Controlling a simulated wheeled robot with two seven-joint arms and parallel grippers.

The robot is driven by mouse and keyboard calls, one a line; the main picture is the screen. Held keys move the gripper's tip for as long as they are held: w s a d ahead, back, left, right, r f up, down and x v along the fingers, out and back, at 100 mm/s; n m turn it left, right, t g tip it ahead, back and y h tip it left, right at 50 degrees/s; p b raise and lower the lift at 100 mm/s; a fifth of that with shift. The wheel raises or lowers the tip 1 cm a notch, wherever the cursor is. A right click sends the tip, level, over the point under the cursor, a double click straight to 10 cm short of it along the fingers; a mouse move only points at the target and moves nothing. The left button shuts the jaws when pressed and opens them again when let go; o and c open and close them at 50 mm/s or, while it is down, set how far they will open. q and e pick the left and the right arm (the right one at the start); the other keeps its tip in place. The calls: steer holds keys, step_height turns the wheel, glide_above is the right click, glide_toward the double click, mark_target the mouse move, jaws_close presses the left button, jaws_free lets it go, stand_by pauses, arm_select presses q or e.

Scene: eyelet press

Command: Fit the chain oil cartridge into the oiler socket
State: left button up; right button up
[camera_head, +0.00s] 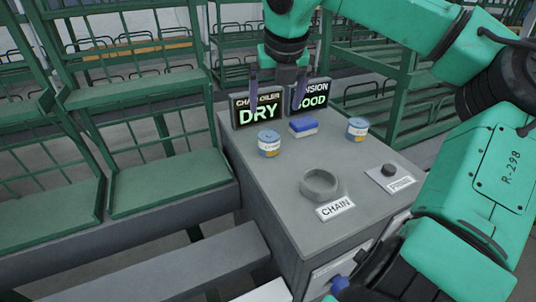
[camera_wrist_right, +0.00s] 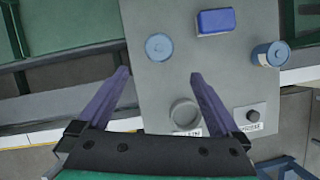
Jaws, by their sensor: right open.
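The oiler socket (camera_head: 320,184) is a grey raised ring on the cabinet top behind the CHAIN label; it looks empty. It also shows in the wrist view (camera_wrist_right: 185,113). Two upright round cans with blue lids and pale labels stand on the cabinet: a left one (camera_head: 268,144) and a right one (camera_head: 357,130). I cannot read which is the chain oil cartridge. In the wrist view that can (camera_wrist_right: 159,47) lies beyond the gap between the fingertips (camera_wrist_right: 160,75). My left gripper is not in view.
Two screens read CHAIN OILER DRY (camera_head: 257,110) and TENSION GOOD (camera_head: 310,94) at the cabinet's back. A blue block (camera_head: 303,126) lies between the cans. A dark PRIME button (camera_head: 389,170) is at the right. Green racks (camera_head: 165,180) stand to the left.

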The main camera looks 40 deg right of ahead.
mark_target(270, 136)
steer(key=p+x, duration=0.3)
steer(key=x, duration=1)
steer(key=shift+w+f, duration=0.15)
steer(key=shift+f, duration=0.2)
steer(key=shift+r, duration=0.1)
steer(key=c, duration=1.4)
